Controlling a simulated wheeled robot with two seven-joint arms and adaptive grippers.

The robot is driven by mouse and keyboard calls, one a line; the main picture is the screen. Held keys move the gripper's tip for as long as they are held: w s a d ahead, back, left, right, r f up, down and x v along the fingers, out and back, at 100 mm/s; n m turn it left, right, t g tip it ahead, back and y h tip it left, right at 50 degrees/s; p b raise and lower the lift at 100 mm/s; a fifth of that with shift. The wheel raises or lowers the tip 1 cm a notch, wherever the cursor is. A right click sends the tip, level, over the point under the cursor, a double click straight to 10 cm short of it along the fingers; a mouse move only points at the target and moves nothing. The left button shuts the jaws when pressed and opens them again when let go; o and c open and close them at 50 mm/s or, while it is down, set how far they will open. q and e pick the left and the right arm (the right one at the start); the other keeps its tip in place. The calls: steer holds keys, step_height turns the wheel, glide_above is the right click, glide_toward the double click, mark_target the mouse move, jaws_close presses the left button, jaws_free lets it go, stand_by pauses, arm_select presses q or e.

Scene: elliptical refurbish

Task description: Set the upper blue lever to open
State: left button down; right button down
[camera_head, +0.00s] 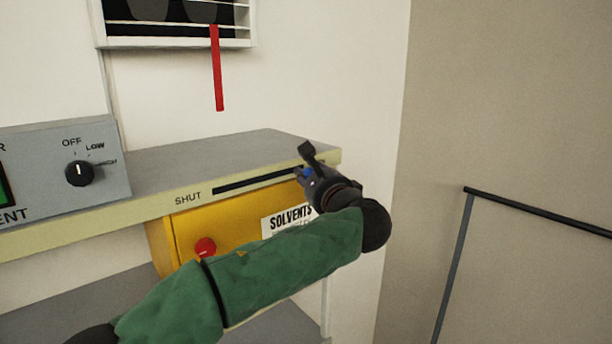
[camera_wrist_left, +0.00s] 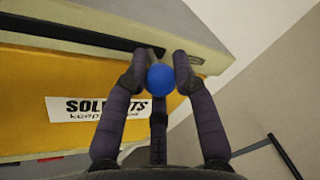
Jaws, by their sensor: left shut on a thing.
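The blue lever knob (camera_head: 307,173) is at the right end of the dark slot (camera_head: 255,181) in the shelf's front edge. The word SHUT marks the slot's left end; the label at the right end is hidden behind my gripper. In the left wrist view the round blue knob (camera_wrist_left: 161,77) sits between the fingers. My left gripper (camera_head: 308,168) is shut on the knob, and it also shows in the left wrist view (camera_wrist_left: 160,72). My right gripper is in neither view.
Below the shelf (camera_head: 200,160) is a yellow solvents cabinet (camera_head: 232,235) with a red knob (camera_head: 205,248). A grey control box (camera_head: 50,165) stands on the shelf at left. A red strip (camera_head: 217,75) hangs from a wall vent. A dark rail (camera_head: 540,212) is at right.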

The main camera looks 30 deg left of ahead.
arm_select(q)
steer(key=shift+r, duration=0.15)
steer(key=c, duration=1)
jaws_free()
steer(key=shift+w+d, duration=0.1)
steer(key=shift+w, duration=0.1)
steer(key=shift+s+d, duration=0.15)
steer(key=shift+s, duration=0.1)
steer(key=v, duration=1.1)
steer(key=shift+s+d, duration=0.15)
steer(key=shift+d, duration=0.05)
